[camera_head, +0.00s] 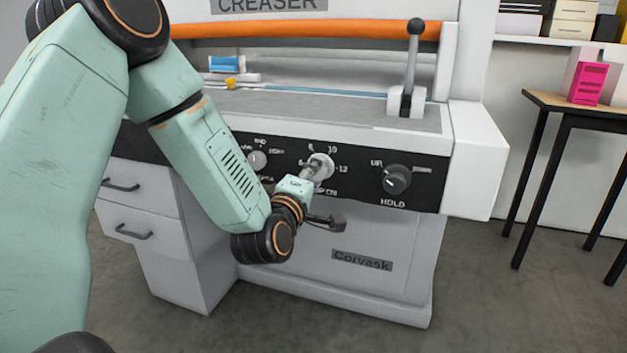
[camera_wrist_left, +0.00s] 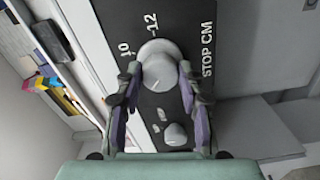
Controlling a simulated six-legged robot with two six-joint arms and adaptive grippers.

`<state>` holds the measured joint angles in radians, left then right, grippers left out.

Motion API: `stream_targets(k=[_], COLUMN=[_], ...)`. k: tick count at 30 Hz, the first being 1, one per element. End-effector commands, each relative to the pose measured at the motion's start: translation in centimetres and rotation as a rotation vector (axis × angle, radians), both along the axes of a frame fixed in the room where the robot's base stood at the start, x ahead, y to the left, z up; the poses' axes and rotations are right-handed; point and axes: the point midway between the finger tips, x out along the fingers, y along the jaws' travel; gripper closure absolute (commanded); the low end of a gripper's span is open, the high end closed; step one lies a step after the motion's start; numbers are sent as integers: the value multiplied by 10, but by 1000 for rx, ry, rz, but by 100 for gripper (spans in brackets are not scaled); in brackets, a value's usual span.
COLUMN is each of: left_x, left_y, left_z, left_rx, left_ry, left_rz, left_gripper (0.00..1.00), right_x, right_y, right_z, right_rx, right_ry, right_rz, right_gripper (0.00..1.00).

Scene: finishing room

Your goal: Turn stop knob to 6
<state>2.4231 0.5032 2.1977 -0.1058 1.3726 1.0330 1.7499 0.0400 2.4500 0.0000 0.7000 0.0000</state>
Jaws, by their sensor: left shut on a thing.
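The stop knob (camera_head: 322,161) is a light grey round knob on the black control panel (camera_head: 437,196) of the creaser. Printed numbers 6, 8, 10 and 12 stand around it. My left gripper (camera_head: 311,172) reaches it from the lower left and partly hides it. In the left wrist view the stop knob (camera_wrist_left: 160,68) sits between the two fingers of the left gripper (camera_wrist_left: 157,76), which are shut on its sides. A thin line shows on its face; which number it points to I cannot tell. The label STOP CM is beside it. My right gripper is out of view.
A smaller grey knob (camera_head: 257,160) is left of the stop knob, and a dark HOLD knob (camera_head: 397,179) is to its right. A lever (camera_head: 411,70) stands above the panel. A small table (camera_head: 545,103) with a pink box (camera_head: 589,83) is at the right.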

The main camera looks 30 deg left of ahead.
Motion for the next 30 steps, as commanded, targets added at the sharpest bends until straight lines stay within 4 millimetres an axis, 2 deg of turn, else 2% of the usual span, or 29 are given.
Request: stream_targets(k=[15, 30], left_x=[-1, -1], left_y=[-1, -1], left_z=[-1, 0], left_rx=[-451, -672], left_ry=[-102, -156], left_rz=[-2, -2], left_gripper=[93, 93], right_x=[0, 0], right_y=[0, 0], right_z=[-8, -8], right_rx=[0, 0], right_ry=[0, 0], right_rz=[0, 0], right_gripper=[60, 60])
